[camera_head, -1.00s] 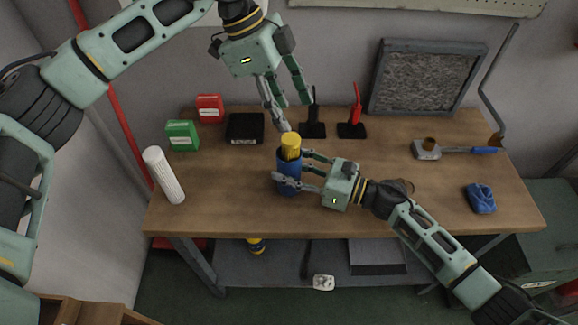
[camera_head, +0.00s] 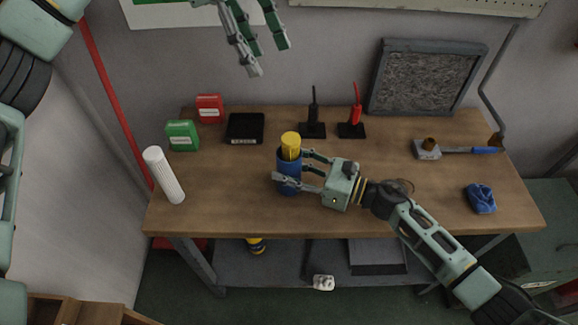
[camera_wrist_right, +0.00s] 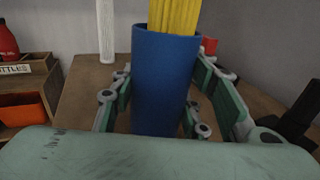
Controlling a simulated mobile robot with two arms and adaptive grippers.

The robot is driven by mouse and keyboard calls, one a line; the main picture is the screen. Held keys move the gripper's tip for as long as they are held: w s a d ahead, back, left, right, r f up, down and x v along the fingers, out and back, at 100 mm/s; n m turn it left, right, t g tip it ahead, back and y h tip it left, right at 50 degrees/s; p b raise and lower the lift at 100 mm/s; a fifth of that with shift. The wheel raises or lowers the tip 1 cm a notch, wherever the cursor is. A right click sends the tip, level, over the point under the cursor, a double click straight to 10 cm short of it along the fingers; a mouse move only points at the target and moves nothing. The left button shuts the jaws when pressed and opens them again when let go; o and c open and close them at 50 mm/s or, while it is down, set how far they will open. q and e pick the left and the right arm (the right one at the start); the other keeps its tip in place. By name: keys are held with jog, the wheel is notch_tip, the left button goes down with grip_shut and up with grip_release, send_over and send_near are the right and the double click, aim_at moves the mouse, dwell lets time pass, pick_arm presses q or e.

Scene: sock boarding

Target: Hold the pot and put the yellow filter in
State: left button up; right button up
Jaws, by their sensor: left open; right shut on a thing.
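The blue pot (camera_head: 289,181) stands upright on the wooden table. It also fills the middle of the right wrist view (camera_wrist_right: 165,85). The yellow filter (camera_head: 290,144) sits in the pot's mouth with its upper part sticking out above the rim; its ribbed side shows in the right wrist view (camera_wrist_right: 175,16). How deep it reaches is hidden by the pot. My right gripper (camera_head: 294,170) is shut on the pot from the right, its fingers on either side. My left gripper (camera_head: 268,60) is open and empty, high above the back of the table, well clear of the filter.
A white ribbed cylinder (camera_head: 165,176) stands at the left. Red (camera_head: 209,108) and green (camera_head: 182,135) boxes and a black tray (camera_head: 245,128) are behind. Black (camera_head: 313,115) and red (camera_head: 356,110) stands are at the back. A blue cloth (camera_head: 480,198) lies at the right.

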jog(key=o, duration=1.3)
jog(key=v, duration=1.2)
jog(key=shift+s, duration=0.1)
